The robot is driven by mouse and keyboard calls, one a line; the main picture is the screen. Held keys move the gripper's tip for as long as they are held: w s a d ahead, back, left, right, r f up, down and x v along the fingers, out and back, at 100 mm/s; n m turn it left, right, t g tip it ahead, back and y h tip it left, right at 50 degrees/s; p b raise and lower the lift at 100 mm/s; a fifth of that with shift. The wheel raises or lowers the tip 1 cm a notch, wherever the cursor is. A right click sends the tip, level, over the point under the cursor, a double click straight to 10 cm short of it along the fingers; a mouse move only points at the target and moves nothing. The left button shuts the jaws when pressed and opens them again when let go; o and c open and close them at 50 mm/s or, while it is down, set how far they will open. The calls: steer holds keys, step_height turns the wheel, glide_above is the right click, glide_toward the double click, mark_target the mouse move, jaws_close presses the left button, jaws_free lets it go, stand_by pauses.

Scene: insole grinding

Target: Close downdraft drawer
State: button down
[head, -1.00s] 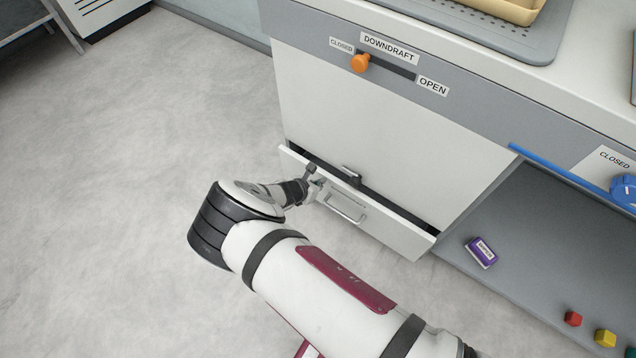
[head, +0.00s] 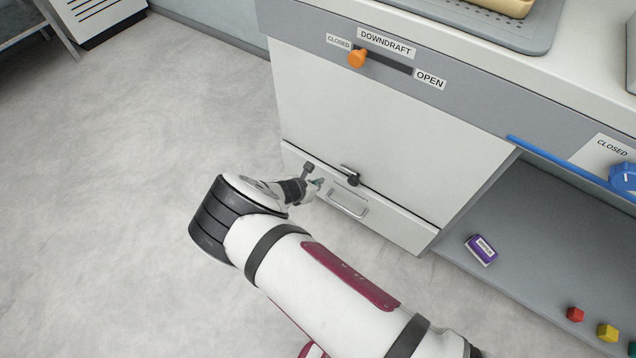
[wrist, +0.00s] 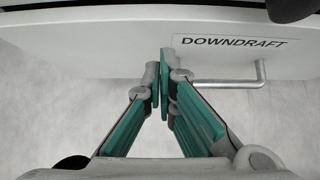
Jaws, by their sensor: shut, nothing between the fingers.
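The downdraft drawer (head: 390,222) is low on the white cabinet, with a silver bar handle (head: 347,202) on its front. Its front looks flush or nearly flush with the cabinet, with only a thin dark seam above it. In the wrist view the drawer front (wrist: 100,38) carries a DOWNDRAFT label and the bar handle (wrist: 230,82). My gripper (wrist: 162,75) is shut and empty, its fingertips at the drawer front, left of the handle and below the label's left end. It also shows at the drawer in the head view (head: 316,186). I cannot tell whether the tips touch.
A small dark latch-like part (head: 351,177) sits at the drawer's top edge. An orange knob (head: 357,57) on the slider above is at the CLOSED end. A purple box (head: 481,250) and coloured cubes lie on the lower shelf at right. Floor at left is clear.

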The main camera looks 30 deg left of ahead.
steer(key=s+d+f+p+v, duration=0.1)
steer(key=p+v, duration=0.3)
steer(key=v, duration=0.7)
steer(key=s+d+f+t+p, duration=0.1)
steer(key=d+t+p, duration=0.1)
steer(key=d, duration=0.8)
steer(key=s+d+f+t+p, duration=0.1)
steer(key=s+d+f+p, duration=0.15)
steer(key=d, duration=0.75)
steer(key=b, duration=0.3)
glide_toward(385, 206)
step_height(385, 206, down, 5)
steer(key=w, duration=0.4)
steer(key=shift+d+b, duration=0.15)
steer(key=shift+b, duration=0.15)
steer(key=shift+w+r, duration=0.1)
steer(key=shift+w, duration=0.4)
steer(key=shift+w, duration=0.1)
steer(key=shift+w+d, duration=0.15)
steer(key=shift+w, duration=1.15)
steer(key=shift+r, duration=0.1)
